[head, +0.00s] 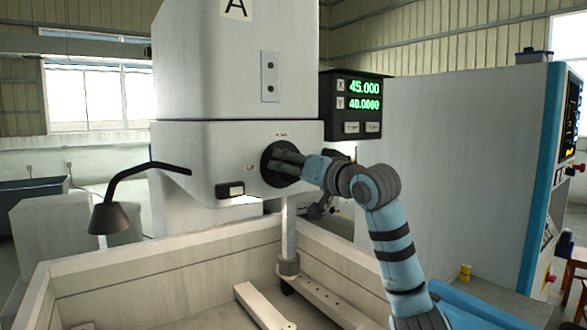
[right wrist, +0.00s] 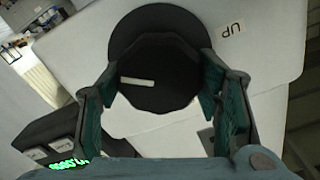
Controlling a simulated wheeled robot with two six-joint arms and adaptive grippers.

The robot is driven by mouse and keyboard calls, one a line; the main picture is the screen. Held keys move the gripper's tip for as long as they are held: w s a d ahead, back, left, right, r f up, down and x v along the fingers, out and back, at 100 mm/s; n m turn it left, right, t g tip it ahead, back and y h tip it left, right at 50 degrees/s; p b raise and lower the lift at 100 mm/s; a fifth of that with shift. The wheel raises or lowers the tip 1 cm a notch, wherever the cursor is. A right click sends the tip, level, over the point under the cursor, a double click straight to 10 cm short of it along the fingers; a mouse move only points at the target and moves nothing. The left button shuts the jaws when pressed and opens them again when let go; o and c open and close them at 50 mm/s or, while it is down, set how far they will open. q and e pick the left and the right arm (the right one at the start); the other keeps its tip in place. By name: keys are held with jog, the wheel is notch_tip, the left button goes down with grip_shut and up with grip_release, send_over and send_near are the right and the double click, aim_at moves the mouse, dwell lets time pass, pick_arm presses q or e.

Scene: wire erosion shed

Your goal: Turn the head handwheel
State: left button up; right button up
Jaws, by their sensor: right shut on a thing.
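The head handwheel (head: 268,168) is a dark round disc on the front of the pale machine head (head: 200,150). My right gripper (head: 287,163) reaches it from the right and covers part of it. In the right wrist view the handwheel (right wrist: 165,28) shows a wide dark disc behind a many-sided hub with a pale mark on it. The two green-padded fingers of my right gripper (right wrist: 157,78) are shut on the hub, one on each side. My left gripper is not in view.
A black lamp (head: 112,215) arches over the pale tank (head: 170,262) below. A tall grey and blue cabinet (head: 450,160) stands at right. An "UP" label (right wrist: 232,27) sits near the wheel.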

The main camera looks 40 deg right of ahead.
jog(key=m+b, duration=0.1)
jog(key=m, duration=0.5)
jog(key=shift+m, duration=0.3)
jog(key=m+b, duration=0.2)
jog(key=m, duration=0.4)
jog(key=shift+f+b, duration=0.1)
jog(key=shift+b, duration=0.2)
jog(key=shift+d+m, duration=0.1)
jog(key=shift+m, duration=0.3)
jog(key=o, duration=1.2)
jog(key=shift+c, duration=0.2)
jog(key=s+a, duration=0.1)
jog(key=s, duration=1)
jog(key=shift+s+a, duration=0.25)
jog(key=shift+s, duration=0.15)
